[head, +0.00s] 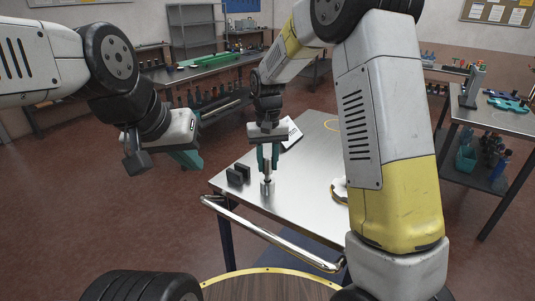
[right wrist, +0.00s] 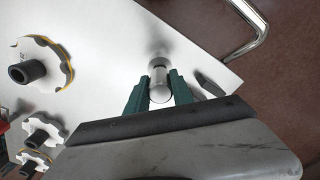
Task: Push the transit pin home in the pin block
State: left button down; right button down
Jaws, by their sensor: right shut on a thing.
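My right gripper (head: 268,160) is above the steel table and is shut on a pale metal pin (head: 268,171). In the right wrist view, the pin (right wrist: 160,84) stands between the two green fingers (right wrist: 159,96), its rounded end towards the camera. Its far end meets a small round metal piece (right wrist: 159,62) on the table, which may be the pin block; how deep the pin sits cannot be seen. In the head view, this metal piece (head: 267,187) stands under the pin. My left gripper (head: 165,160) hangs away from the table at the left; its finger gap is unclear.
Lobed white wheels (right wrist: 42,62) with dark hubs lie on the table. A chrome rail (head: 270,236) runs along the near edge. White paper (head: 292,132) lies behind the gripper.

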aim_at(268, 170)
jog(key=shift+f, duration=1.6)
jog(key=c, duration=1)
grip_release()
jog(key=shift+c, duration=0.2)
jog(key=shift+o, duration=0.5)
jog(key=o, duration=0.4)
jog(key=shift+r, duration=4.05)
